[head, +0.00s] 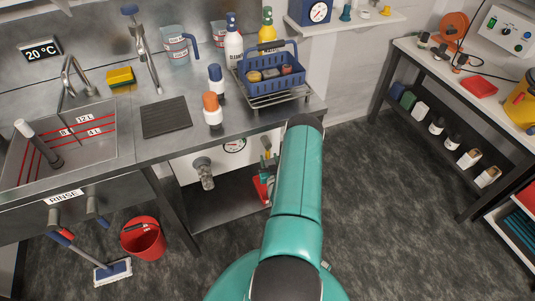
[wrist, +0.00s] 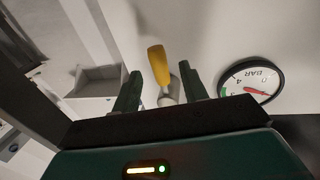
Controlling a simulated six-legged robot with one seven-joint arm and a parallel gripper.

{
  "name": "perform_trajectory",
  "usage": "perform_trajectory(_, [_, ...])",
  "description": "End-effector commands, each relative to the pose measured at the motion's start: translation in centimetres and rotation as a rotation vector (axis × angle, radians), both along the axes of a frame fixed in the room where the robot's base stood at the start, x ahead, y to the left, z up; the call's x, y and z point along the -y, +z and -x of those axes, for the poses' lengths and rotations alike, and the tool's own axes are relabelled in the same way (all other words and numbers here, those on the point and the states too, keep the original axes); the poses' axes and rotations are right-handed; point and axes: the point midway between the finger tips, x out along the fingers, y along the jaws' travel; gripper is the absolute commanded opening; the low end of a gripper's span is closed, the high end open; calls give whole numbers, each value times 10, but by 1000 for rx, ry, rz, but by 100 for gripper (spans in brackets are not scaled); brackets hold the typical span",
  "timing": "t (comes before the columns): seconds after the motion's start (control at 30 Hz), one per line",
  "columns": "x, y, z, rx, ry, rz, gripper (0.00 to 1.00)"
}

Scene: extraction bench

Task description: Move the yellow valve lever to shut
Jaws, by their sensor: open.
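The yellow valve lever (wrist: 158,65) shows in the wrist view, on a pale metal stem against a light panel. It stands close to upright in that picture, tilted slightly. My gripper (wrist: 159,78) is open, with one dark green finger on each side of the lever's lower part in the picture. I cannot tell whether either finger touches it. In the head view a small yellowish piece, likely the lever (head: 265,143), shows just left of my arm under the bench. My arm hides most of the gripper there.
A round pressure gauge (wrist: 250,83) sits right of the lever in the wrist view. In the head view, a grey outlet fitting (head: 204,172) projects below the bench left of the gauge. A blue basket (head: 272,75) stands above on the bench. A red bucket (head: 142,238) is on the floor.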

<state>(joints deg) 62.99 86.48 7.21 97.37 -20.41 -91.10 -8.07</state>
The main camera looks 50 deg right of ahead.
Motion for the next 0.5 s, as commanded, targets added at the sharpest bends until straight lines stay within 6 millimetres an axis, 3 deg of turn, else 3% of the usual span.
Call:
perform_trajectory(0.2, [20, 0, -23, 1, 0, 1, 43])
perform_trajectory(0.5, [25, 0, -29, -1, 1, -1, 43])
